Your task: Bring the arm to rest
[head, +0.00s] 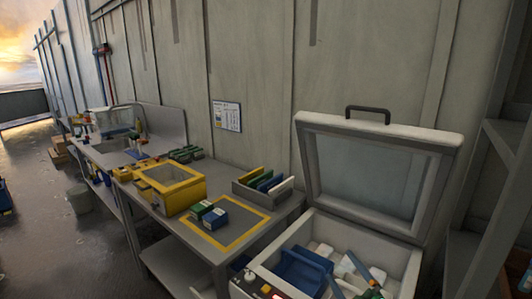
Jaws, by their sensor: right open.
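My right gripper (341,266) shows at the bottom right, cut off by the lower edge of the head view. Its two fingers are apart, and I see nothing held between them. It is over or inside the open white chest (409,254); its exact height there I cannot tell. My left gripper is not in view.
The chest's lid (455,139) stands raised. A blue tray (289,270) and white packs (322,249) lie inside. The workbench (185,222) carries a yellow-edged box (184,199), small green and blue boxes (214,218) and a grey rack (246,191). Grey shelving (484,180) stands right.

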